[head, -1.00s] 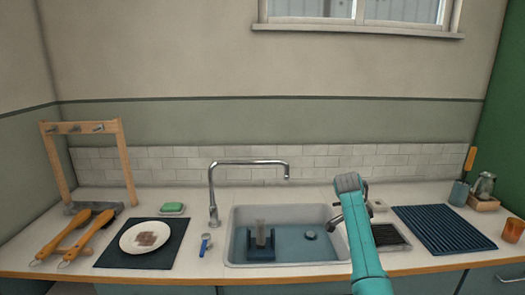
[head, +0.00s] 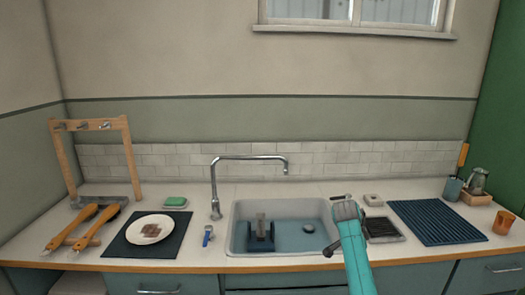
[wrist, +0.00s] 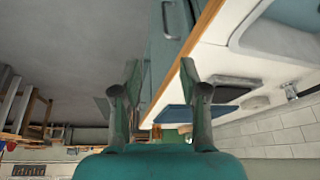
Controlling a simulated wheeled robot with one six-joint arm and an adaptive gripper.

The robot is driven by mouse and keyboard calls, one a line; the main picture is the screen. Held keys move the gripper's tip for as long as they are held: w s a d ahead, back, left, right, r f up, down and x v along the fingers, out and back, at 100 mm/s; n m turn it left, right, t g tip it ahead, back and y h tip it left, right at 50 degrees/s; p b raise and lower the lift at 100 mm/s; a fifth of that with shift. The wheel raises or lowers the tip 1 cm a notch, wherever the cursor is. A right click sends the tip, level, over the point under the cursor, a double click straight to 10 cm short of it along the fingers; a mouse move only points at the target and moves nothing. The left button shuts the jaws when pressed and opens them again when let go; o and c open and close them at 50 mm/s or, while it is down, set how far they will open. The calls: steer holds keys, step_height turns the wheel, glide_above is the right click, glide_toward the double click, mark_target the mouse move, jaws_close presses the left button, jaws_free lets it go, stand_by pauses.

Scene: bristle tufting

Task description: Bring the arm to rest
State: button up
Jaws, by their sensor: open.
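My teal arm (head: 356,258) rises from the bottom edge in the head view, in front of the counter and right of the sink. My gripper shows in the wrist view (wrist: 160,78) with its two dark fingers apart and nothing between them. In the head view the gripper is mostly hidden behind the grey wrist end of the arm, which overlaps the sink's right edge. I cannot tell the gripper's exact distance from the counter.
The sink (head: 236,242) holds a dark blue holder (head: 262,243). A plate (head: 150,229) with brown stains lies on a dark mat (head: 122,246) at left, beside wooden-handled brushes (head: 75,228).

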steer(key=s+a+f+n+t, duration=0.2)
steer(key=s+f, duration=0.4)
steer(key=f, duration=0.5)
steer(key=s+a+f+n+t, duration=0.1)
steer(key=s+a+f+n, duration=0.1)
steer(key=s+f, duration=0.6)
steer(key=s+a+f+n+t+y, duration=0.1)
steer(key=s+a+f+n+t, duration=0.1)
steer(key=s+f, duration=0.45)
steer(key=s+a+f+n+t+y, duration=0.1)
steer(key=s+a+f+n, duration=0.2)
steer(key=s, duration=0.7)
steer(key=s+a+r+n+t+y, duration=0.15)
steer(key=s+r, duration=0.25)
steer(key=s, duration=0.7)
steer(key=s+a+r+n+t, duration=0.1)
steer(key=s+a+r+t, duration=0.15)
steer(key=s, duration=0.75)
steer(key=s+r+n+t, duration=0.1)
steer(key=s+r, duration=0.6)
steer(key=r, duration=0.4)
steer(key=s+r+n+t, duration=0.2)
steer(key=s+r, duration=0.5)
steer(key=r, duration=0.4)
steer(key=shift+s+a+y, duration=0.3)
steer(key=shift+a+y, duration=0.05)
